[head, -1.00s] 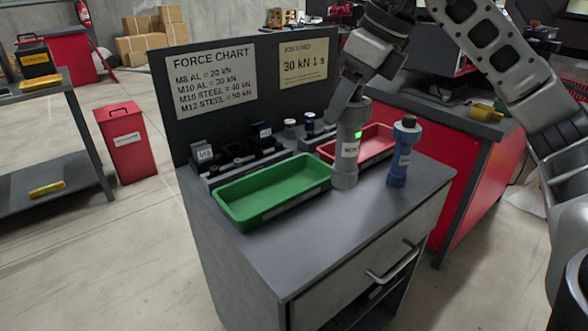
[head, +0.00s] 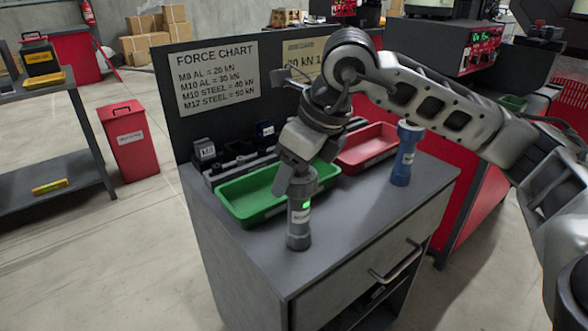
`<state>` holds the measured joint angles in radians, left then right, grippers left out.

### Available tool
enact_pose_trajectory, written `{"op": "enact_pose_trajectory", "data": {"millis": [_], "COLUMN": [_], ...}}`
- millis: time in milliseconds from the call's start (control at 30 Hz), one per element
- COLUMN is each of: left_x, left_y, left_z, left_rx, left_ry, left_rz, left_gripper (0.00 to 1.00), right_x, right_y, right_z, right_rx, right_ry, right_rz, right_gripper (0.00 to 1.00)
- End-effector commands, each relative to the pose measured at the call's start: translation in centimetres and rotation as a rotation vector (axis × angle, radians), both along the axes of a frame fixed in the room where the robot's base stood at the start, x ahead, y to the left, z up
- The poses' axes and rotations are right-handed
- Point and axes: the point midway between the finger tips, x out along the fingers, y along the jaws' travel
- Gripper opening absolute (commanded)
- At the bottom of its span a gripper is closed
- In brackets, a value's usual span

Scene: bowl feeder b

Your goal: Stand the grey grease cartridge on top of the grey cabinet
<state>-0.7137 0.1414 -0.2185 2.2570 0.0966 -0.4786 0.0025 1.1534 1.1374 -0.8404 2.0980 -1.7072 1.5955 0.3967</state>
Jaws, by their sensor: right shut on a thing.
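The grey grease cartridge (head: 299,232), with a pale label and a small green light, is upright over the front left part of the grey cabinet's top (head: 355,225). My right gripper (head: 297,183) comes down from above and is shut on the cartridge's upper end. The cartridge's foot is at or very close to the cabinet top; I cannot tell if it touches. The gripper hides the cartridge's top. My left gripper is not in view.
A green tray (head: 236,211) lies just behind and left of the cartridge. A red tray (head: 366,160) and an upright blue cartridge (head: 405,160) stand to the right. A dark board with a force chart (head: 213,80) rises at the back. The cabinet's front right top is clear.

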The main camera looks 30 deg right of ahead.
Motion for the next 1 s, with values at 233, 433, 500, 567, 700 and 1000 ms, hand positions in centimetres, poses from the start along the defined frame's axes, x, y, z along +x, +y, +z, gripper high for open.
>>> {"op": "enact_pose_trajectory", "data": {"millis": [233,433,500,567,700,1000], "left_x": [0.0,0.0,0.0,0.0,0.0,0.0], "left_y": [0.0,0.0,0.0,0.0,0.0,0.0], "left_z": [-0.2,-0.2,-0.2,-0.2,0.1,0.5], "left_rx": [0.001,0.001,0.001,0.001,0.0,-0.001], "left_ry": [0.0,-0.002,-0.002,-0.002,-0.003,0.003], "left_rz": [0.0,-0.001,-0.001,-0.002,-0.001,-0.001], "left_gripper": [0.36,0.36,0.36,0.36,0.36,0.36], "right_x": [0.0,0.0,0.0,0.0,0.0,-1.4], "right_y": [0.0,0.0,0.0,0.0,0.0,-0.8], "right_z": [-0.1,-0.2,-0.2,-0.2,0.1,4.5], "right_rx": [0.0,-0.001,0.0,-0.001,0.0,-0.001], "right_ry": [-0.002,0.0,0.0,0.0,-0.001,-0.006], "right_rz": [0.0,0.0,0.0,0.0,0.0,-0.002], "right_gripper": [0.11,0.77,0.77,0.77,0.77,0.77]}}
